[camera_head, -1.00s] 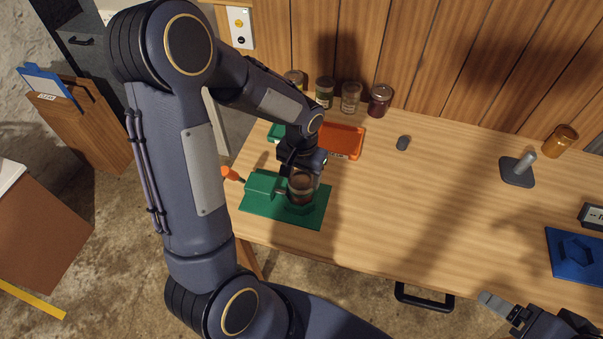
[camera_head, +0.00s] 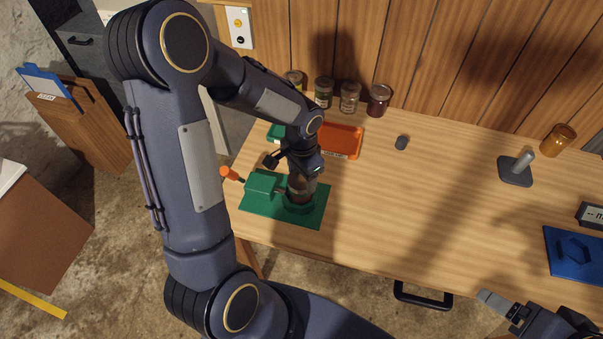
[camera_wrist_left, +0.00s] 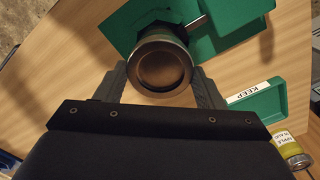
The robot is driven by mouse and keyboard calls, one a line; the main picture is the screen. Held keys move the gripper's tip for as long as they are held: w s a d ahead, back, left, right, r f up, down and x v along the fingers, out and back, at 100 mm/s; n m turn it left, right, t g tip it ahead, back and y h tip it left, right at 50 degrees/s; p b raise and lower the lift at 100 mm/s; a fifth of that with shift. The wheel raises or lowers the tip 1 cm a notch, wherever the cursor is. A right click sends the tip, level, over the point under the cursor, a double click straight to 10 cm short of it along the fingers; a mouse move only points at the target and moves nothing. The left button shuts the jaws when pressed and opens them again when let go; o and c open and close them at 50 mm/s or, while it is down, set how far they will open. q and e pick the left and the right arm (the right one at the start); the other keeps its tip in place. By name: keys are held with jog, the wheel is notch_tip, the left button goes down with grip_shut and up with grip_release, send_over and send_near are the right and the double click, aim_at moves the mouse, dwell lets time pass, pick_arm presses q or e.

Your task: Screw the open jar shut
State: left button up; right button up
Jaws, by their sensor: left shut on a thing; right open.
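The jar (camera_head: 300,192) stands upright in the green fixture (camera_head: 262,209) at the table's left end. In the left wrist view its round brown lid with a paler metal rim (camera_wrist_left: 163,68) sits at the jar's top, seen from above. My left gripper (camera_head: 302,176) is over the jar, with its fingers on either side of the lid, shut on it; the fingers also show in the left wrist view (camera_wrist_left: 163,88). I cannot tell how tight the lid sits. My right gripper (camera_head: 540,311) is open and empty at the bottom right, off the table's front edge.
An orange tray (camera_head: 342,139) and a green KEEP tray (camera_wrist_left: 262,103) lie behind the fixture. Several jars (camera_head: 350,97) stand along the wall. An orange handle (camera_head: 231,174) sticks out left. A grey stand (camera_head: 516,170), amber jar (camera_head: 558,140) and blue fixture (camera_head: 578,262) are right. Mid-table is mostly clear.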

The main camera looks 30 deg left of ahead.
pick_arm(q)
jog(key=m, duration=0.3)
jog(key=shift+r+p, duration=0.15)
jog(key=shift+p, duration=0.2)
jog(key=shift+d+m, duration=0.1)
jog(key=shift+m, duration=0.5)
jog(key=m+p, duration=0.1)
jog(key=m, duration=0.2)
jog(key=shift+m, duration=0.8)
